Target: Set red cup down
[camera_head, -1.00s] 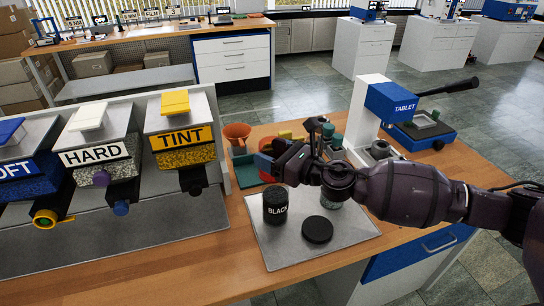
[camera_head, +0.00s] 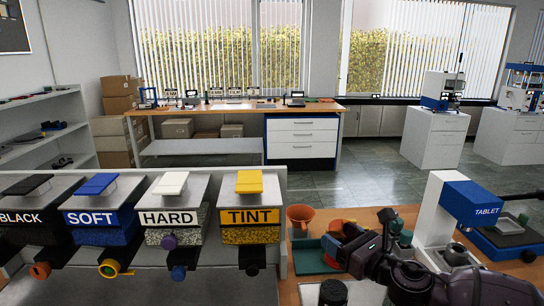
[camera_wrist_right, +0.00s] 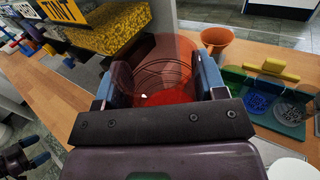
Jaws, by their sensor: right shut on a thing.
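The red cup (camera_wrist_right: 160,75) is translucent and sits between the two blue fingers of my right gripper (camera_wrist_right: 157,84) in the right wrist view. The fingers are shut on its sides. In the head view my right gripper (camera_head: 346,247) reaches in from the lower right, and a red part of the cup (camera_head: 329,262) shows beside it. The gripper hides most of the cup there, and I cannot tell whether its base touches anything. My left gripper (camera_wrist_right: 24,157) seems to show at the wrist view's lower left edge; its jaws are unclear.
Dispensers marked BLACK, SOFT, HARD and TINT (camera_head: 250,217) stand left of the cup. An orange funnel (camera_head: 300,217) and a green tray (camera_head: 306,258) are close by. The TABLET press (camera_head: 474,204) is at the right.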

